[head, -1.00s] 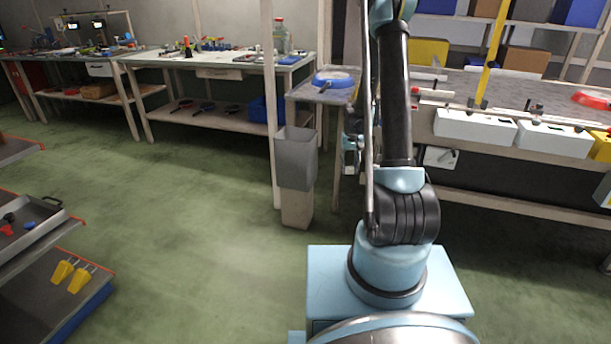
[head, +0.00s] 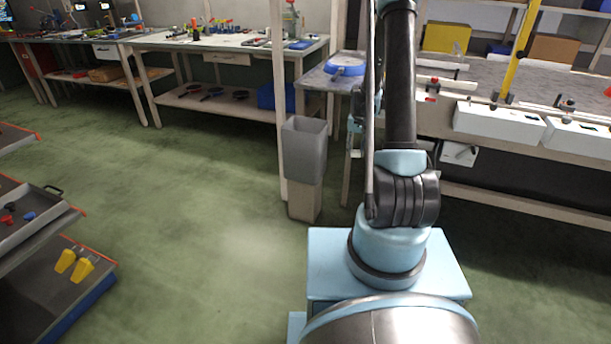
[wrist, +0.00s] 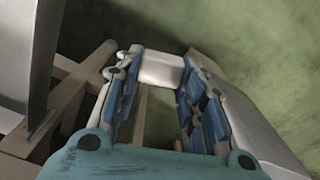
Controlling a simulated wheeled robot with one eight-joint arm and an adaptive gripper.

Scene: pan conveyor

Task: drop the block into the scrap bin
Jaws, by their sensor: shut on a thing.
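The block (wrist: 160,71) is pale grey-white and sits between the fingertips of my gripper (wrist: 160,85) in the wrist view. The two blue-padded fingers are shut on it from both sides. The scrap bin seems to be the tall grey open-topped container (head: 304,152) left of my arm in the head view, upright on a beige base. No contents show in it. In the head view my arm mostly hides the gripper, and I cannot make out the block there. Grey surfaces flank the gripper in the wrist view; I cannot tell whether either is the bin.
A post stands just behind the bin. A side table (head: 312,76) with a blue pan (head: 345,64) is behind it, and a long workbench (head: 530,176) with white boxes runs right. A tray rack (head: 40,215) stands at left. Green floor between is clear.

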